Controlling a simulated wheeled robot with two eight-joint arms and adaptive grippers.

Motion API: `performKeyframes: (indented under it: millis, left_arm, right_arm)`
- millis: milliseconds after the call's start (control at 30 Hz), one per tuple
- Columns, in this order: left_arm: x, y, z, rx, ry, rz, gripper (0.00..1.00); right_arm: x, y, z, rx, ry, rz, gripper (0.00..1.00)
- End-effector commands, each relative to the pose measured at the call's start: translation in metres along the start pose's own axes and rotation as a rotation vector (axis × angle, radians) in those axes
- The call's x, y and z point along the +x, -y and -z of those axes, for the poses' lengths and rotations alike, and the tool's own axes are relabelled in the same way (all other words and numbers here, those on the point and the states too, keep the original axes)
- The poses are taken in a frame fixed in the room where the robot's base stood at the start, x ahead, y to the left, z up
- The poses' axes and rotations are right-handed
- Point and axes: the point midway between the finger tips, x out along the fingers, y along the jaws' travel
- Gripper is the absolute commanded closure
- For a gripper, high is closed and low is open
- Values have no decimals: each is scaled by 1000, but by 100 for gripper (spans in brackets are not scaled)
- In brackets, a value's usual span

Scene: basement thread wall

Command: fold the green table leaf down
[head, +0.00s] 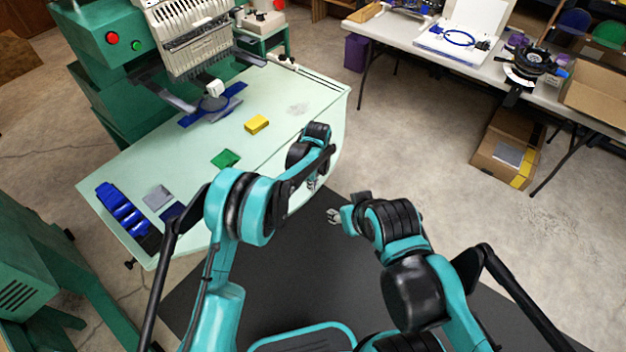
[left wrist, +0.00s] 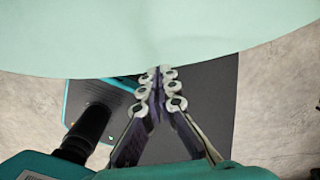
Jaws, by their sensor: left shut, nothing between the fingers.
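The pale green table leaf (head: 322,157) is the front strip of the table, with a curved outer edge. It looks level with the table top (head: 290,95), and a thin seam runs between them. My left gripper (head: 312,184) is at the leaf's front edge, partly hidden by my left arm. In the left wrist view its fingertips (left wrist: 160,72) are together and empty, overlapping the rim of the leaf (left wrist: 160,35); I cannot tell whether they touch it. My right gripper (head: 333,215) is over the dark mat, apart from the leaf; its fingers are too small to read.
On the table are a yellow block (head: 257,124), a green piece (head: 225,159), a grey piece (head: 157,197) and a blue spool holder (head: 122,208). A green embroidery machine (head: 110,60) stands behind. A white table (head: 480,65) is at the back right.

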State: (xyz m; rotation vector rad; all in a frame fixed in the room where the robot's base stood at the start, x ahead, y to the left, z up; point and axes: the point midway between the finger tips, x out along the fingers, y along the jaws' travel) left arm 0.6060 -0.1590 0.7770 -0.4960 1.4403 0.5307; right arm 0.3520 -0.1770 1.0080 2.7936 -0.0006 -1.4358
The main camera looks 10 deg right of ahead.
Motion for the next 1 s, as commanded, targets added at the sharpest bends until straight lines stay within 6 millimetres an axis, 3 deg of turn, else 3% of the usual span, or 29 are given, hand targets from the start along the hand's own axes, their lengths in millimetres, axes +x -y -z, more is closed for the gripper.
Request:
performKeyframes:
  millis: [633, 1000]
  left_arm:
    - [13, 0, 1, 0, 0, 0, 100]
    - [46, 0, 8, 0, 0, 0, 100]
  right_arm:
    - [5, 0, -3, 0, 0, 0, 53]
    - [21, 0, -15, 0, 0, 0, 53]
